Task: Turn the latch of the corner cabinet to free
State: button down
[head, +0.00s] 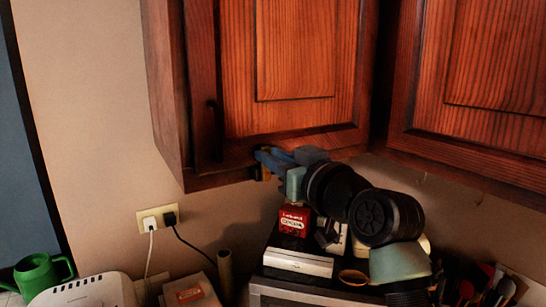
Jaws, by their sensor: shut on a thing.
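The corner cabinet (300,50) is dark reddish wood, with a closed panelled door above my arm. My gripper (270,158) has blue fingers and is at the bottom edge of this door. It is shut on the latch (264,174), of which only a small orange-brown piece shows just below the fingers. The fingers hide the rest of the latch, and I cannot tell its exact angle.
A second cabinet door (480,60) is at the right. Below my arm, a red box (294,221) and other items stand on a microwave-like appliance (300,296). A wall socket (157,219) holds two plugs.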

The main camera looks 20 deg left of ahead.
aim_at(248, 164)
jog(key=shift+f+b, duration=0.15)
jog(key=shift+b, duration=0.2)
jog(key=n+b, duration=0.3)
jog(key=s+a+f+n+b, duration=0.1)
jog(key=n+b, duration=0.2)
jog(key=b, duration=0.1)
jog(key=s+a+n+b, duration=0.1)
jog(key=n+b, duration=0.2)
jog(key=b, duration=0.1)
jog(key=shift+s+f, duration=0.15)
jog(key=shift+f, duration=0.05)
jog(key=n+b, duration=0.1)
jog(key=f+n+b, duration=0.1)
jog(key=n, duration=0.1)
jog(key=n+b, duration=0.1)
jog(key=shift+s+a+f+n+b, duration=0.15)
jog(key=shift+s+a+n+b, duration=0.05)
jog(key=shift+s+n+b, duration=0.15)
jog(key=shift+s+a+f+n+b, duration=0.1)
jog(key=shift+f+n+b, duration=0.2)
jog(key=shift+n, duration=0.4)
jog(key=shift+w+d+f+n+b, duration=0.1)
jog(key=shift+n+b, duration=0.35)
jog(key=shift+n, duration=0.3)
jog(key=shift+s+a+f+n+b, duration=0.1)
jog(key=shift+f+n+b, duration=0.2)
jog(key=shift+n, duration=0.4)
jog(key=c, duration=0.8)
grip_release()
